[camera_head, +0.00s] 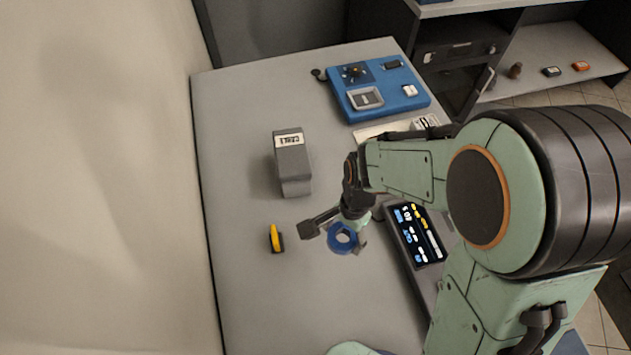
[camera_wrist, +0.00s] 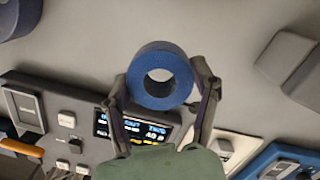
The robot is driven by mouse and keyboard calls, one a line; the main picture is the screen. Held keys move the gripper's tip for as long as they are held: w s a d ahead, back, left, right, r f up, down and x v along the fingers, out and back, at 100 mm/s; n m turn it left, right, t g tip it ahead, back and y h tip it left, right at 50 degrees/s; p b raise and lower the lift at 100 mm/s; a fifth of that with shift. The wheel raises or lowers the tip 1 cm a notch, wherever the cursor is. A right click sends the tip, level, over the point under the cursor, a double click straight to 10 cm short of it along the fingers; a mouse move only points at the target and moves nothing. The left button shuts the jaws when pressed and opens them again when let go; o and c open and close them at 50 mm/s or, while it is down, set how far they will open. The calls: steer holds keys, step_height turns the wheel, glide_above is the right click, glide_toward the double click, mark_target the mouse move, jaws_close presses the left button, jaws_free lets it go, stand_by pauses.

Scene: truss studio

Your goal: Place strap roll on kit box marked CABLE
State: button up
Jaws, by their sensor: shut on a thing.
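The strap roll is a blue ring (camera_head: 333,243) in the head view, held between the fingers of my gripper (camera_head: 335,236) over the grey table. In the wrist view the roll (camera_wrist: 160,54) sits between both fingertips of the gripper (camera_wrist: 162,88), its hole facing the camera. A grey box (camera_head: 294,170) with a white label stands up-left of the gripper, apart from the roll; the label's word is too small to read surely. A second white label (camera_head: 427,122) shows beyond my arm, partly hidden, also unreadable. I cannot tell which is CABLE.
A yellow and black item (camera_head: 275,238) lies left of the gripper. A dark console with a lit screen (camera_head: 418,235) is to its right. A blue panel (camera_head: 416,103) lies at the table's far end. The table's near left part is clear.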

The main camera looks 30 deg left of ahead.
steer(key=m, duration=0.2)
steer(key=shift+s+d+r+m, duration=0.1)
steer(key=shift+s+r+m, duration=0.05)
steer(key=shift+m, duration=0.25)
steer(key=w+a+r+m+t+y, duration=0.1)
steer(key=a+r+m, duration=0.6)
steer(key=r+m, duration=0.6)
glide_above(294, 161)
steer(key=d, duration=0.1)
steer(key=f, duration=0.5)
steer(key=s+f, duration=0.1)
steer(key=f, duration=0.2)
steer(key=shift+f, duration=0.35)
steer(key=shift+w+a+f, duration=0.3)
steer(key=shift+w+f, duration=0.05)
steer(key=shift+f, duration=0.15)
steer(key=shift+w+a+f, duration=0.1)
steer(key=shift+w+f, duration=0.05)
steer(key=shift+f, duration=1.55)
steer(key=shift+f, duration=0.1)
